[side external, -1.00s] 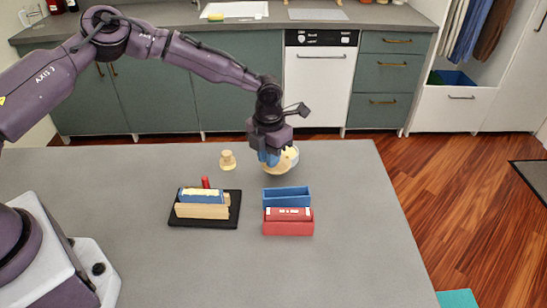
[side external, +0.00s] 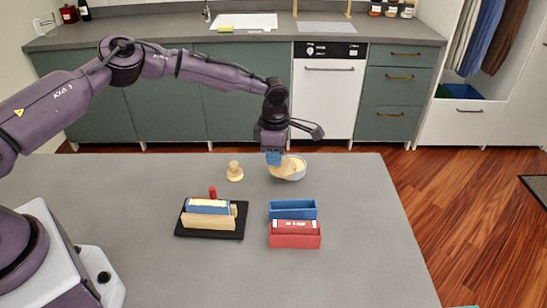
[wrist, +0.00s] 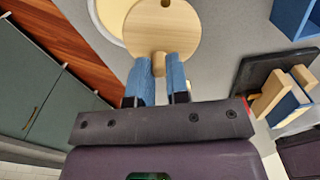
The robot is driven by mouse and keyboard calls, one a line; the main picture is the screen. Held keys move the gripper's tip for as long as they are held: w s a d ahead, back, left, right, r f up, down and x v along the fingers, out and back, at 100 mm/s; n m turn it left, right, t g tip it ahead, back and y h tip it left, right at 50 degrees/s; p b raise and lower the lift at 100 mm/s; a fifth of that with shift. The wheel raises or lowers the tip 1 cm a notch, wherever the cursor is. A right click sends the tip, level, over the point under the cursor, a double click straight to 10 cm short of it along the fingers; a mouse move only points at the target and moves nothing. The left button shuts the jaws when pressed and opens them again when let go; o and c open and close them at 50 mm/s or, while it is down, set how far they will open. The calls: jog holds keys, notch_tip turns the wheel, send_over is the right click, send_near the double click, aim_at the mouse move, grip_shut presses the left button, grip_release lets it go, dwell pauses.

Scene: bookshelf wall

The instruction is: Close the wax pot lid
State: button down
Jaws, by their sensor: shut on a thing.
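The wax pot (side external: 300,174) is a round pale pot with cream-coloured wax, standing near the far edge of the grey table. Its pale rim also shows at the top left of the wrist view (wrist: 95,18). My gripper (side external: 274,160) has blue fingers and is above the pot's left side. In the wrist view the fingers (wrist: 162,68) are shut on the short peg handle of the round wooden lid (wrist: 162,28). The lid overlaps part of the pot's opening and looks tilted in the side view. I cannot tell whether lid and rim touch.
A small wooden knobbed piece (side external: 234,172) stands left of the pot. Nearer are a black tray (side external: 227,232) with a blue and wooden block, a small red object (side external: 213,192), a blue bin (side external: 292,209) and a red bin (side external: 294,239). The table's right side is clear.

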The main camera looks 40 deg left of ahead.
jog(key=w+m, duration=0.1)
jog(key=m, duration=0.2)
jog(key=shift+w+a, duration=0.2)
jog(key=m, duration=0.1)
jog(key=w+m, duration=0.1)
jog(key=m, duration=0.1)
jog(key=shift+w+m, duration=0.3)
jog(key=shift+w+d+m, duration=0.2)
jog(key=shift+w+m, duration=0.35)
jog(key=shift+m, duration=0.65)
jog(key=shift+w+d+m, duration=0.2)
jog(key=shift+w+m, duration=0.1)
jog(key=shift+m, duration=0.55)
jog(key=shift+w+d+m, duration=0.15)
jog(key=shift+w+m, duration=0.15)
jog(key=shift+m, duration=0.55)
jog(key=c, duration=1.1)
grip_release()
